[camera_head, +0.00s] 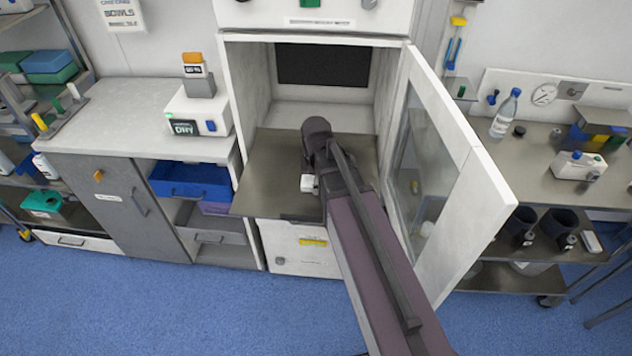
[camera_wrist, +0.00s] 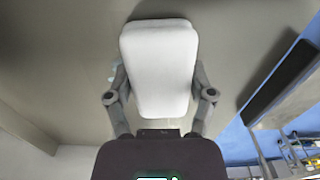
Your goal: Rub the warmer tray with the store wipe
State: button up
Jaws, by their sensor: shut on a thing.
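The warmer tray (camera_head: 262,172) is a flat, dull metal sheet jutting from the open white warmer cabinet. It also fills much of the wrist view (camera_wrist: 60,75). My gripper (camera_wrist: 160,82) is shut on the store wipe (camera_wrist: 160,50), a white, rounded pad held between the two fingers. In the head view the wipe (camera_head: 308,183) shows as a small white patch over the front middle of the tray, left of my arm. Whether the wipe touches the tray cannot be told. My arm hides part of the tray's right side and most of my gripper in the head view.
The warmer's glass door (camera_head: 440,165) stands open on the right, close to my arm. A counter with a dry-labelled box (camera_head: 198,112) is at the left, above a blue bin (camera_head: 190,180). A metal bench with a bottle (camera_head: 504,113) stands at the right.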

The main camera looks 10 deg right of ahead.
jog(key=shift+w, duration=0.1)
jog(key=shift+w+d+f, duration=0.1)
jog(key=shift+w+d, duration=0.25)
jog(key=shift+w, duration=0.55)
jog(key=shift+w+d, duration=0.3)
jog(key=shift+w, duration=0.65)
jog(key=shift+w+d, duration=0.3)
jog(key=shift+w, duration=0.6)
jog(key=shift+w+d, duration=0.25)
jog(key=shift+w, duration=0.65)
jog(key=shift+r+p, duration=3)
jog(key=shift+r, duration=0.1)
jog(key=shift+r+p, duration=1.5)
